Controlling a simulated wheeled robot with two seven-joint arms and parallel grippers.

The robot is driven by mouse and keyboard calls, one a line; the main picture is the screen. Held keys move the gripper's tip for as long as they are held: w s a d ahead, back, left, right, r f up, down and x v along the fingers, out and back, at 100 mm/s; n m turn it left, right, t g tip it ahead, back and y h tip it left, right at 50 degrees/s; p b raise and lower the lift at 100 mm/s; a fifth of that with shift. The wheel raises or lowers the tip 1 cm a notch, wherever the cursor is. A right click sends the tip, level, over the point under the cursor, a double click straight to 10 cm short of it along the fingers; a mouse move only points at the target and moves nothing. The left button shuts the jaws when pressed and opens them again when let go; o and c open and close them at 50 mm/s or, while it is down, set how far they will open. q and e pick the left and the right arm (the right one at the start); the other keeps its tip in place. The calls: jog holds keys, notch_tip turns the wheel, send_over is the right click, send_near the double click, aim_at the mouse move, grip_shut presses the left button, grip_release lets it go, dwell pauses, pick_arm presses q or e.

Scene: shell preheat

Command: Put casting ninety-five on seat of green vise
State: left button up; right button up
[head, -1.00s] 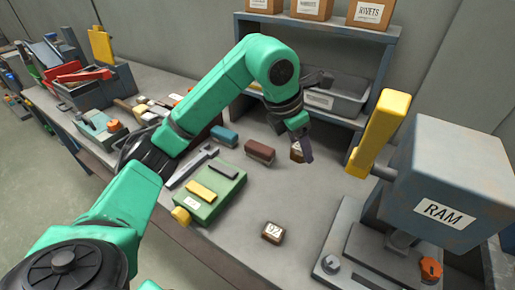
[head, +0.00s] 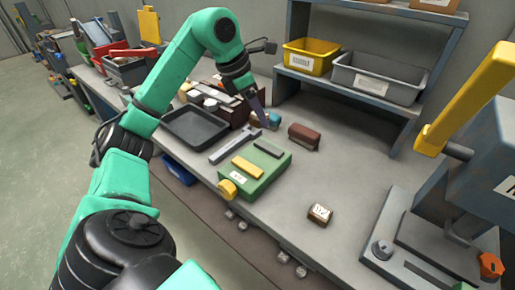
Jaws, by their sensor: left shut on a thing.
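The green vise (head: 270,183) sits on the bench in the middle of the head view, with a yellow bar (head: 247,168) and a dark bar (head: 268,148) on its top and a yellow knob on its near left side. My left gripper (head: 260,120) is behind the vise, above the bench, pointing down. It is shut on a small brownish thing, mostly hidden by the fingers; its number cannot be read. A brown casting with a white label (head: 320,213) lies right of the vise, its number not clearly legible. My right gripper is out of view.
A dark tray (head: 195,130) and a grey bar lie left. A shelf with yellow (head: 308,57) and grey bins (head: 380,78) is behind. The ram press (head: 480,170) stands right.

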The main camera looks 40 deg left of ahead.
pick_arm(q)
jog(key=b, duration=0.2)
send_near(263, 158)
jog(key=x, duration=0.5)
jog(key=shift+f, duration=0.65)
jog(key=o, duration=1.1)
jog(key=shift+r, duration=0.1)
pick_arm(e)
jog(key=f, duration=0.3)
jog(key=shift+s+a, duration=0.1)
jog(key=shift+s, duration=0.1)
pick_arm(q)
jog(key=shift+r+p, duration=0.3)
jog(key=shift+r, duration=0.05)
jog(key=v, duration=1.1)
jog(key=shift+s+r+b, duration=0.25)
jog(key=shift+r+b, duration=0.05)
jog(key=shift+b, duration=0.1)
